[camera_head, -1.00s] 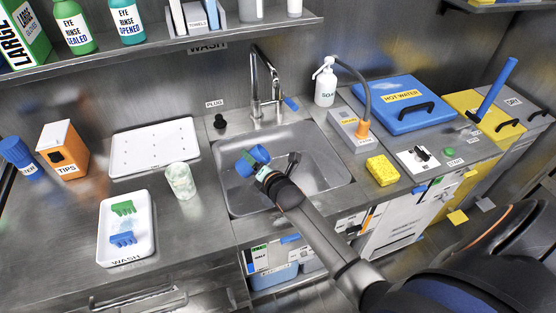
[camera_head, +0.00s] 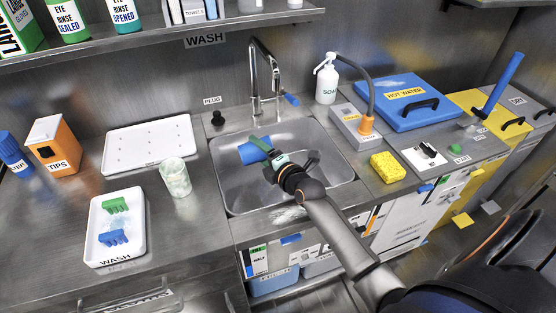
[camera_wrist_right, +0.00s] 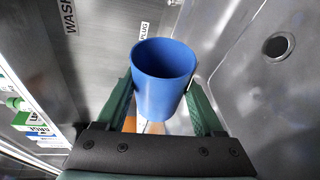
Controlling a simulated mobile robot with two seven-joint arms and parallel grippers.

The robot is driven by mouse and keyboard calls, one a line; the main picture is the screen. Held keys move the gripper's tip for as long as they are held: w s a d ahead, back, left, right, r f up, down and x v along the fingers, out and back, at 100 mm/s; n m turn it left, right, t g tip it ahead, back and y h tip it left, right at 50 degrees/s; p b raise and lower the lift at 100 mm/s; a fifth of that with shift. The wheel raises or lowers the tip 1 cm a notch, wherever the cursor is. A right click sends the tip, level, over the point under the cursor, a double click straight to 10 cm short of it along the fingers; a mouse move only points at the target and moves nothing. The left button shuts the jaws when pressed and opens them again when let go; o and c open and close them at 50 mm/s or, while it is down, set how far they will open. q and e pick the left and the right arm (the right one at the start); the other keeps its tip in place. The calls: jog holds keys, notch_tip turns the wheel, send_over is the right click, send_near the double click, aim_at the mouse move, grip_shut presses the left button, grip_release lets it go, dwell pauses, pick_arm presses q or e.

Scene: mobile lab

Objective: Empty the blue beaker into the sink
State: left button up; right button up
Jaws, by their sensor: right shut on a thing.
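The blue beaker (camera_head: 252,152) is tipped over on its side above the sink basin (camera_head: 232,196). My right gripper (camera_head: 262,149) is shut on it, with a green finger visible along its side. In the right wrist view the blue beaker (camera_wrist_right: 163,88) sits between the two green fingers of my right gripper (camera_wrist_right: 163,100). Its round mouth shows; I see no liquid inside and no stream falling. The drain hole (camera_wrist_right: 278,47) lies in the metal to the right in that view. My left gripper is not in view.
The faucet (camera_head: 262,75) rises behind the basin. A whitish beaker (camera_head: 175,178) and a wash tray (camera_head: 99,252) with green and blue items stand left of the sink. A yellow sponge (camera_head: 387,167), soap bottle (camera_head: 326,80) and hot water bath (camera_head: 396,107) are on the right.

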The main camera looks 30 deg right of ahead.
jog(key=shift+d, duration=0.1)
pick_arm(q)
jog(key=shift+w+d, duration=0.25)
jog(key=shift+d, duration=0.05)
pick_arm(e)
jog(key=shift+r, duration=0.1)
pick_arm(q)
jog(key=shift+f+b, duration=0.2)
jog(key=shift+b, duration=0.25)
pick_arm(e)
jog(key=shift+d+r+m, duration=0.1)
jog(key=shift+r+m, duration=0.05)
jog(key=shift+m, duration=0.45)
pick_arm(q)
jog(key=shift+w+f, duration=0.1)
pick_arm(e)
jog(key=shift+s+t, duration=0.1)
jog(key=shift+t, duration=0.2)
jog(key=shift+d+r+m+y+b, duration=0.2)
jog(key=shift+d+m+y+b, duration=0.1)
jog(key=shift+m+b, duration=0.4)
jog(key=shift+r+t, duration=0.1)
jog(key=shift+t, duration=0.2)
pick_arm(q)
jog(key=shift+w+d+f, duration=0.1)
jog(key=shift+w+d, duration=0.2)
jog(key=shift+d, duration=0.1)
pick_arm(e)
jog(key=shift+a+r+m, duration=0.1)
jog(key=shift+m, duration=0.2)
